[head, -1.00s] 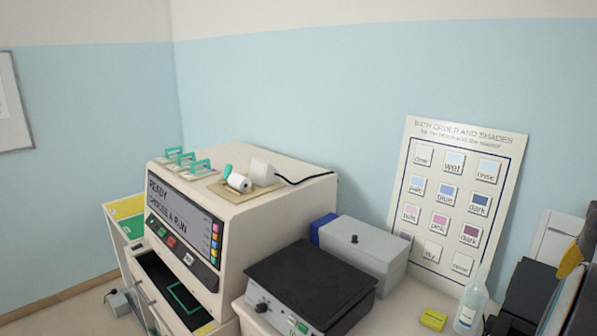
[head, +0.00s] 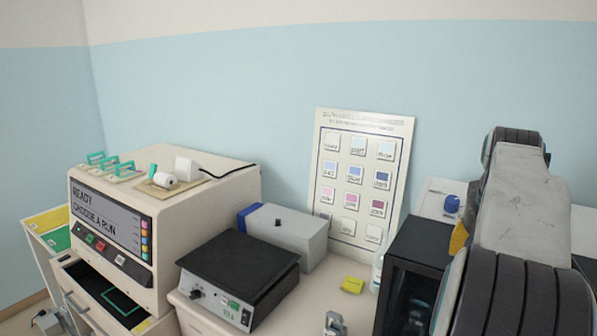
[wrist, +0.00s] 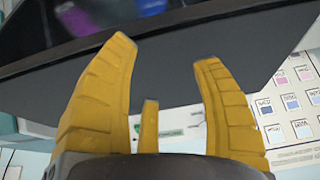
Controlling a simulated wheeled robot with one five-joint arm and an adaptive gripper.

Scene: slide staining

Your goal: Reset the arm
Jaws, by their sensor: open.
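My gripper (wrist: 164,50) is open in the wrist view, with its yellow fingers spread and nothing between them. A dark, flat-edged object (wrist: 190,30) fills the space beyond the fingertips; I cannot tell whether they touch it. In the head view my arm rises at the right side, grey with black ribbed joints, and hides what is behind it. A small yellow part shows at the arm's left edge; most of the gripper is hidden there.
The stainer (head: 190,215) at left reads "READY, CHOOSE A RUN". A black-topped hotplate (head: 240,268), grey box (head: 285,235), yellow block (head: 352,285) and black cabinet (head: 415,265) stand on the bench. A shade chart (head: 358,180) leans on the wall; it also shows in the wrist view (wrist: 290,105).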

